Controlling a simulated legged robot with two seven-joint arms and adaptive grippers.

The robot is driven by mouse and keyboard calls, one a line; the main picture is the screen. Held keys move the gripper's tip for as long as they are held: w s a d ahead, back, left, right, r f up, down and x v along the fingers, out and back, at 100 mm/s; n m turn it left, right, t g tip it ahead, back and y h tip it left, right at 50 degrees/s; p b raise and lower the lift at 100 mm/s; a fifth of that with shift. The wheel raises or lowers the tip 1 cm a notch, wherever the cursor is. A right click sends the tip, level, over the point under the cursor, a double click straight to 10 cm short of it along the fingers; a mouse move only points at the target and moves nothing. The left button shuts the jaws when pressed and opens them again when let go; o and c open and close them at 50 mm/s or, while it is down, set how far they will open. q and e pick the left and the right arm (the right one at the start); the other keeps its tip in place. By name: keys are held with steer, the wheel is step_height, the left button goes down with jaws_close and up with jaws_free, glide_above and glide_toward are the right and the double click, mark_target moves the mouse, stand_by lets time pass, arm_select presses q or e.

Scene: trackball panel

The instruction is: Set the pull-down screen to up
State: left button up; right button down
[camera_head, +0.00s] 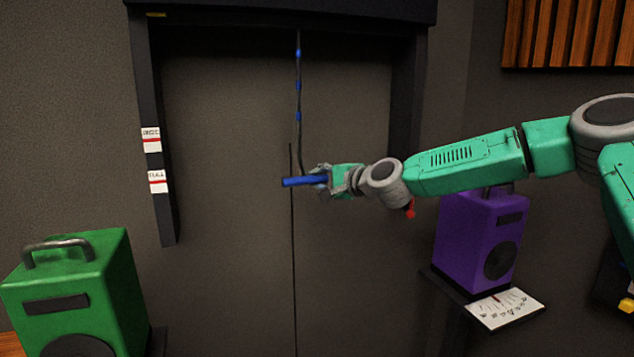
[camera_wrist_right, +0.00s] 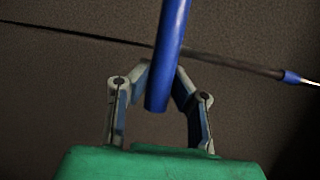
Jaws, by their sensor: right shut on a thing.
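The pull-down screen's dark housing (camera_head: 280,12) spans the top of the head view, and no screen sheet shows below it. A dark cord with blue bands (camera_head: 298,86) hangs from the housing to a blue bar handle (camera_head: 293,182). My right gripper (camera_head: 320,180) is shut on this blue handle, which lies about level in the head view. In the right wrist view the handle (camera_wrist_right: 168,55) runs between the fingers of the gripper (camera_wrist_right: 160,95), and the cord passes behind it. My left gripper is not in view.
The frame's left post (camera_head: 155,210) carries two small labels (camera_head: 152,140). A green speaker (camera_head: 75,290) stands at lower left. A purple speaker (camera_head: 480,235) sits on a small shelf at right, below my arm, with a white card (camera_head: 505,308) by it.

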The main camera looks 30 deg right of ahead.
steer(key=c, duration=1.4)
jaws_free()
steer(key=shift+d+r, duration=0.1)
steer(key=shift+r, duration=0.1)
steer(key=shift+s, duration=0.1)
steer(key=v, duration=1.1)
steer(key=shift+s+d+f, duration=0.1)
steer(key=shift+s+d, duration=0.1)
steer(key=shift+s, duration=0.2)
